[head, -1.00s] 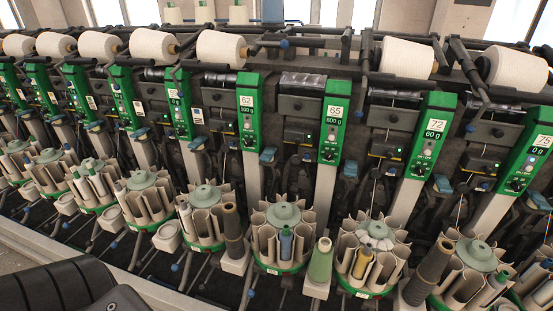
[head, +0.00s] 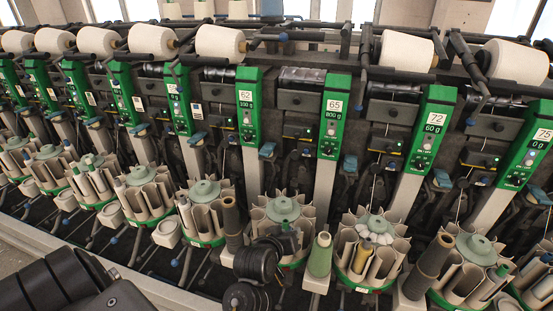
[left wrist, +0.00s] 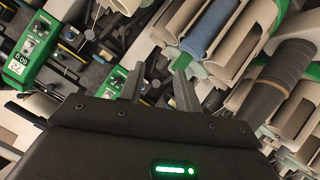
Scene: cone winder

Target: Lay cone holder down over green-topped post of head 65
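Head 65 has a green-topped post (head: 335,112), its panel reading 65 and 800 g, in the middle of the head view. The dark cone holder (head: 290,38) of this head appears as bars behind and above the post, with no white cone visible on it. My left gripper (head: 287,238) is low in front of head 65's bobbin magazine (head: 284,210), well below the holder. In the left wrist view its two fingers (left wrist: 160,82) stand apart with nothing between them. A blue bobbin (left wrist: 205,30) is close beyond them. My right gripper is not in view.
Neighbouring posts 62 (head: 248,105) and 72 (head: 431,130) stand either side. White cones (head: 220,41) (head: 403,52) sit on neighbouring holders. A dark tube (head: 231,222) and a green tube (head: 320,255) stand beside the magazine. Bobbin magazines line the front.

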